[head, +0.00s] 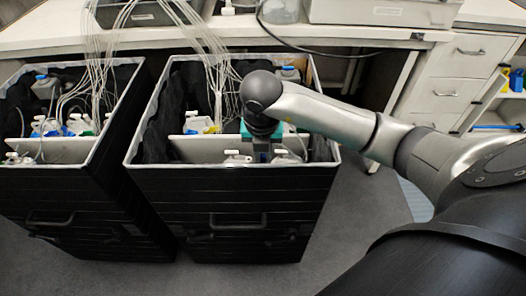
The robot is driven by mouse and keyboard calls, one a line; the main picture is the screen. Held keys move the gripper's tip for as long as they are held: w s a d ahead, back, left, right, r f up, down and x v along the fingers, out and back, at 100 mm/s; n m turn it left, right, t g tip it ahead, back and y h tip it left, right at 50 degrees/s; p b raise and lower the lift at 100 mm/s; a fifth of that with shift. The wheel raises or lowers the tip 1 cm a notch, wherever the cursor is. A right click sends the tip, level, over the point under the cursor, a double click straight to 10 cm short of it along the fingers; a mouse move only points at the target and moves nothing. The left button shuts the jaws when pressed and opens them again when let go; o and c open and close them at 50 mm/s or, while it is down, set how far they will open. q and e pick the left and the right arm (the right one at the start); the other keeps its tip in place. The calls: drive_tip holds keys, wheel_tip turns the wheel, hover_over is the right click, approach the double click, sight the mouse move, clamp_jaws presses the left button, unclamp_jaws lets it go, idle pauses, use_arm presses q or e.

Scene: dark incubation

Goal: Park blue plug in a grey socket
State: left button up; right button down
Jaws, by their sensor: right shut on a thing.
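My right arm reaches in from the right. Its gripper (262,149) points down inside the front part of the right black bin (225,190), with a teal part at its wrist. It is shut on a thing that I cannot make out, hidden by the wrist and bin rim. White fittings (237,157) stand close to the left of the gripper, and more are at its right. I cannot make out the blue plug or a grey socket for certain. Small blue parts show in the bins. My left gripper is not in view.
A second black bin (75,190) stands at the left, with bottles, blue and yellow parts and tubes (95,60). Tubes also hang into the right bin. A white bench (60,38) runs behind, with drawers (455,70) at right. Grey floor (350,240) is clear right of the bins.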

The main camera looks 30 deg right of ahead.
drive_tip(key=shift+f+b, duration=0.55)
drive_tip(key=shift+f, duration=0.2)
drive_tip(key=c, duration=0.8)
unclamp_jaws()
drive_tip(key=shift+o, duration=0.2)
